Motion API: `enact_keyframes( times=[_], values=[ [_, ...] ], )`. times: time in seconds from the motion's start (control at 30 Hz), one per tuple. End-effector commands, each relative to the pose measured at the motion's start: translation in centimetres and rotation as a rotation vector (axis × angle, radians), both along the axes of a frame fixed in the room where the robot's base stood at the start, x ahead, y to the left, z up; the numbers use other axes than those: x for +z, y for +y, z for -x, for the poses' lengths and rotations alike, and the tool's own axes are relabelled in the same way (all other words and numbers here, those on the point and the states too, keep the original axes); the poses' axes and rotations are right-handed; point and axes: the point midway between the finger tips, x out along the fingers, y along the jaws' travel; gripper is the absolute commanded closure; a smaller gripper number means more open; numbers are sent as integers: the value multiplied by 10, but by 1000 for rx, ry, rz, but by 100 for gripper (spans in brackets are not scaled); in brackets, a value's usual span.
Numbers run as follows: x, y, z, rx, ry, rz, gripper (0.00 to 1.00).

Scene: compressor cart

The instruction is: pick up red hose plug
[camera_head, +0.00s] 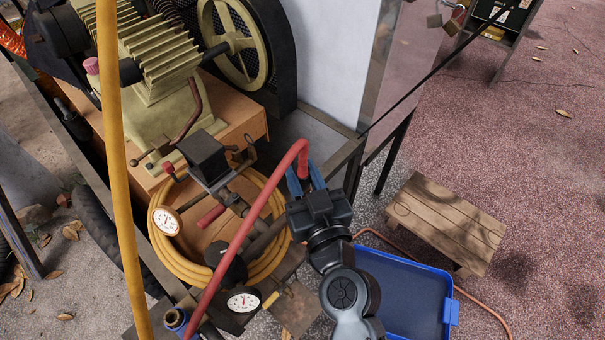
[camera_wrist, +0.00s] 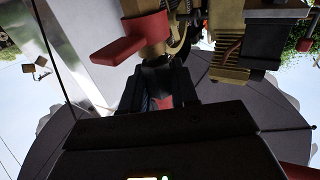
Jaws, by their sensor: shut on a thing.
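A thick red hose (camera_head: 245,228) arches up from the lower left in the head view and bends down at its right end into my gripper (camera_head: 304,172). My gripper's blue-sided fingers are shut on the red hose plug at this end, and the fingers and gripper body hide most of it. In the wrist view, a small red part of the plug (camera_wrist: 163,102) shows between the dark fingers. The hose's other end runs down by a blue fitting (camera_head: 176,319) at the lower left.
The compressor (camera_head: 150,60) with its flywheel stands at upper left. A coiled yellow hose (camera_head: 158,240), gauges and valves lie just left of my gripper. A blue tray (camera_head: 400,275) and a wooden stool (camera_head: 450,215) are to the right. Paving at far right is mostly clear.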

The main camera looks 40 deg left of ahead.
Motion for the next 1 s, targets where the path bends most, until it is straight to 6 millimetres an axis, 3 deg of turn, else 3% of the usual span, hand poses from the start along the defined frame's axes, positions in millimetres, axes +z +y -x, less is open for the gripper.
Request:
enact_keyframes(
  times=[0.27,0.7,1.0],
  values=[
    [43,0,-1,-1,-5,0,98],
    [89,-90,17,-4,-3,-1,98],
    [110,-114,22,-1,-1,1,98]
  ],
)
